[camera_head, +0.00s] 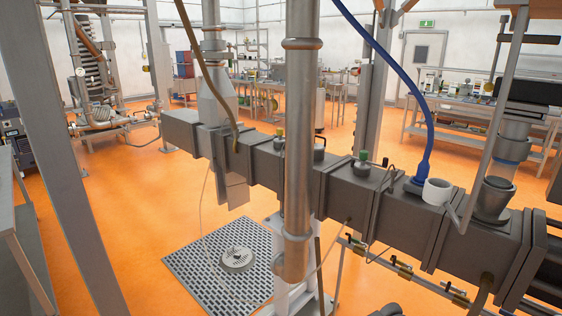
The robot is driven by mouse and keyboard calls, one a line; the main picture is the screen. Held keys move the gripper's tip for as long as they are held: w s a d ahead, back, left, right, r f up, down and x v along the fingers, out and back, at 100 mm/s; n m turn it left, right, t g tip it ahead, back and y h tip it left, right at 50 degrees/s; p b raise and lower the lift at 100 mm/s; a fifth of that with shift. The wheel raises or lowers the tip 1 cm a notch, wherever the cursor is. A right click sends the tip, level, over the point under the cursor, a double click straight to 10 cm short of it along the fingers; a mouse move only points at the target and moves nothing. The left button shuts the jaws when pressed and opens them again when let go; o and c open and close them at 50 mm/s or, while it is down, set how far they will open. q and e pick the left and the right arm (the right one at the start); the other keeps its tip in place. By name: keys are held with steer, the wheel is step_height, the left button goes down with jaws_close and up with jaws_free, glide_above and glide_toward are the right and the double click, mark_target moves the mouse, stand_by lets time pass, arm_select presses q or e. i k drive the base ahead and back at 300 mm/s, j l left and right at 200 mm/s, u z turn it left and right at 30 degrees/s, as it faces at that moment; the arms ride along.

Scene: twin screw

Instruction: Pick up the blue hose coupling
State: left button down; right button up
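The blue hose coupling (420,180) is at the lower end of a blue hose (424,125). It sits upright on top of the dark grey twin-screw barrel (345,200), right of centre in the head view. A white cup-shaped part (437,191) stands just right of it and touches or nearly touches it in the picture. I cannot tell whether the coupling is fastened to the barrel. Neither of my grippers can be made out in this view.
A thick vertical metal pipe (298,150) stands in front of the barrel, left of the coupling. A metal funnel (492,195) stands to its right. Green-topped fitting (363,165) and thin valve pipes (405,270) are nearby. Orange floor around a drain grate (200,265) is open.

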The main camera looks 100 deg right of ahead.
mark_target(423, 169)
steer(key=z, duration=4.5)
steer(key=i+j+z, duration=0.1)
steer(key=i, duration=0.2)
steer(key=i+j+z, duration=0.1)
steer(key=i, duration=0.2)
